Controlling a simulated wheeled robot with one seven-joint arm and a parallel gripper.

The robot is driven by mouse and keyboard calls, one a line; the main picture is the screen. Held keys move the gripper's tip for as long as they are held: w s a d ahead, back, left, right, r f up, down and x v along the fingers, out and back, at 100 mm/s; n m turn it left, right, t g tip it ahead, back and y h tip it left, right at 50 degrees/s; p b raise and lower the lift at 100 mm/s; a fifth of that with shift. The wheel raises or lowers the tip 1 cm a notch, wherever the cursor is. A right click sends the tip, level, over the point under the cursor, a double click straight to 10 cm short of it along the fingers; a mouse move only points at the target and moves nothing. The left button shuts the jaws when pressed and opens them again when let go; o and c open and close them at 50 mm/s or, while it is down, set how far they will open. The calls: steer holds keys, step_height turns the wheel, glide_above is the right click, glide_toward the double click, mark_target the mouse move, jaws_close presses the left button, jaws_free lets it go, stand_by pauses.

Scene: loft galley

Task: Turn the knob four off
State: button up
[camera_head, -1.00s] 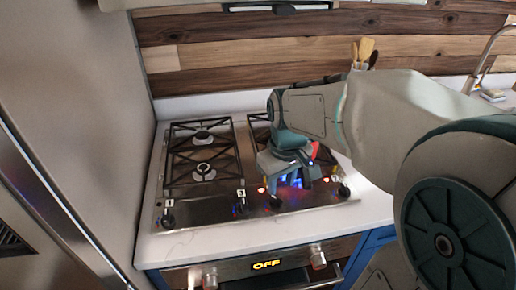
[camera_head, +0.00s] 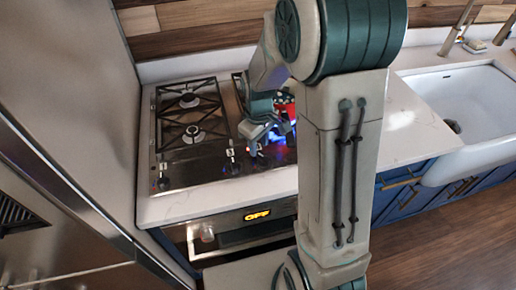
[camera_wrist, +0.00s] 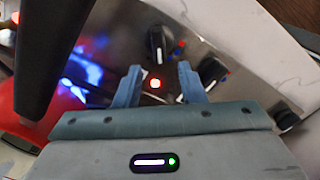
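The steel cooktop (camera_head: 195,170) has a row of black knobs along its front edge. In the head view a knob at the left corner (camera_head: 163,182) and a second knob (camera_head: 231,168) show near small white labels. In the wrist view a black knob with a white mark (camera_wrist: 160,43) lies just beyond and between my fingertips, apart from them. A second knob (camera_wrist: 212,72) is right of the right finger. A third (camera_wrist: 287,120) is farther right. I cannot read which is knob four. My gripper (camera_wrist: 159,70) is open and empty over the cooktop; it also shows in the head view (camera_head: 262,140).
A red item (camera_wrist: 28,95) and a dark bar (camera_wrist: 60,50) lie close at the left of the wrist view. Blue light (camera_wrist: 88,72) glows beside them. A red indicator (camera_wrist: 155,84) is lit. The oven display (camera_head: 257,215) reads OFF. A white sink (camera_head: 470,110) is right.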

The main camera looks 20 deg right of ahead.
mark_target(260, 153)
steer(key=shift+f, duration=1.8)
jaws_close()
steer(key=shift+f+m, duration=0.1)
steer(key=shift+m, duration=0.3)
steer(key=shift+w+d+m+b, duration=0.1)
steer(key=shift+d+m+b, duration=0.1)
steer(key=shift+m+b, duration=0.65)
jaws_free()
steer(key=shift+r, duration=0.25)
